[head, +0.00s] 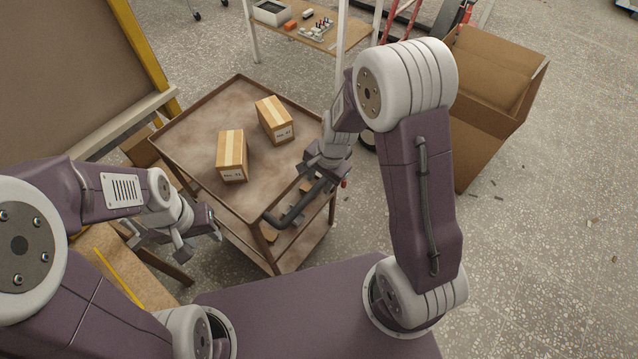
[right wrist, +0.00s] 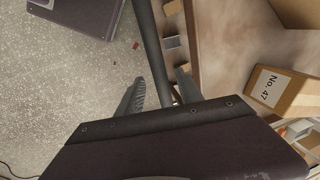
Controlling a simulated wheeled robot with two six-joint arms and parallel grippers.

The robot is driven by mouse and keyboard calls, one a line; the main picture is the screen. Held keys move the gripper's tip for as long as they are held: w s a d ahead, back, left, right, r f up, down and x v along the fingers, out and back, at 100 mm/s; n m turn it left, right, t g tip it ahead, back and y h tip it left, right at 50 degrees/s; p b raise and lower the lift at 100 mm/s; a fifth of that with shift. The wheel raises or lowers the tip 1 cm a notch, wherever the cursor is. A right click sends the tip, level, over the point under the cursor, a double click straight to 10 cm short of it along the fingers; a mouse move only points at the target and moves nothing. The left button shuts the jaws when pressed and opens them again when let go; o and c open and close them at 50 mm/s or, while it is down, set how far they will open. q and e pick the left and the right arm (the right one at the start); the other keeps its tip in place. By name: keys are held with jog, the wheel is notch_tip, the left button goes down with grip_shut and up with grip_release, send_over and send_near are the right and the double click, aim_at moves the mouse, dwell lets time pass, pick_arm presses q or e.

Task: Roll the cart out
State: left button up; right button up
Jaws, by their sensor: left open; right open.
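The cart (head: 190,130) is a brown, worn metal trolley with a rimmed top tray and lower shelf, standing in front of me. Its dark handle (head: 297,207) sticks out at the near right side. My right gripper (head: 317,182) is open at the handle. In the right wrist view the dark handle bar (right wrist: 149,45) runs between the open fingers (right wrist: 160,92); I cannot tell if they touch it. My left gripper (head: 198,232) is open and empty, left of the cart's near corner.
Two taped cardboard boxes (head: 231,155) (head: 274,120) lie on the cart's top tray. A wooden bench (head: 120,265) stands close at the left, a brown panel (head: 60,70) behind it. A large open carton (head: 490,100) and a shelf table (head: 310,30) stand beyond. Speckled floor at right is mostly free.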

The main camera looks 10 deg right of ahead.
jog(key=shift+a+f, duration=0.25)
jog(key=shift+f, duration=0.6)
grip_shut()
jog(key=shift+w, duration=0.1)
dwell(0.7)
